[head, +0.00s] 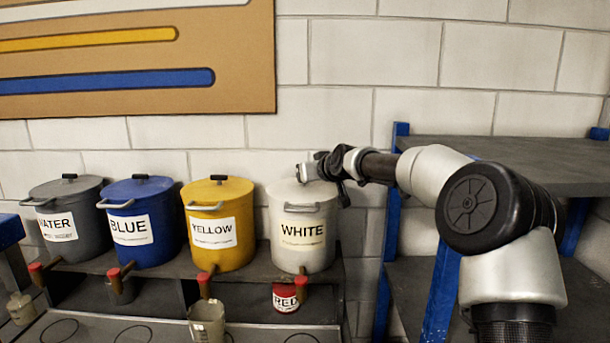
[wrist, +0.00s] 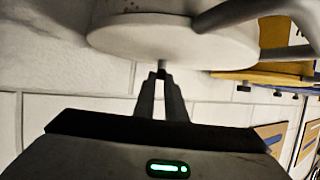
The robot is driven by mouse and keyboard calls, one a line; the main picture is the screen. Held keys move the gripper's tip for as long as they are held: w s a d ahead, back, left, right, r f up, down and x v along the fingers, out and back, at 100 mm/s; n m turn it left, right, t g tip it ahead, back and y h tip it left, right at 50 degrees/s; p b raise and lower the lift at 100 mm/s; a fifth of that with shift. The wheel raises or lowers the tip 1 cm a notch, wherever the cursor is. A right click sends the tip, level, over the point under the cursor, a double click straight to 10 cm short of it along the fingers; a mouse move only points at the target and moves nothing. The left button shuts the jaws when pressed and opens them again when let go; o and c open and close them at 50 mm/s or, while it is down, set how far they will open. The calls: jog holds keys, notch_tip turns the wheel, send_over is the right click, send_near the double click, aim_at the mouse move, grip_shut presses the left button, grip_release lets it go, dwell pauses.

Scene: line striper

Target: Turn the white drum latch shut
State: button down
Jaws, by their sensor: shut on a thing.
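The white drum (head: 302,235) stands at the right end of a row of drums, with its lid on. A grey handle loop (head: 302,208) is on its front. My gripper (head: 318,168) reaches in from the right at the top of this drum. In the wrist view, the white lid (wrist: 170,40) fills the upper middle. There the two dark fingers of my gripper (wrist: 161,78) are closed together on a small grey post at the lid's edge, which I take to be the white drum latch (wrist: 161,66). My gripper hides much of it in the head view, so its turn angle cannot be told.
The yellow drum (head: 217,245) stands close at left, then the blue (head: 140,250) and grey water drums (head: 70,245). A shelf unit with blue posts (head: 440,295) stands at right, near my arm. A red can (head: 286,298) sits below the white drum.

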jog(key=shift+w+d+n+g+y, duration=0.1)
jog(key=shift+d+n+g+y, duration=0.15)
jog(key=shift+n+g+y, duration=0.55)
jog(key=shift+f+n+y, duration=0.1)
jog(key=shift+n+y, duration=0.3)
jog(key=shift+n, duration=0.1)
jog(key=c, duration=1.8)
grip_release()
jog(key=shift+s+d+b, duration=0.35)
jog(key=shift+b, duration=0.35)
jog(key=b+v, duration=0.4)
jog(key=v, duration=0.1)
jog(key=shift+s+d, duration=0.1)
jog(key=shift+d, duration=0.05)
jog(key=shift+s+d+r, duration=0.25)
jog(key=shift+s+r, duration=0.2)
jog(key=shift+r, duration=0.1)
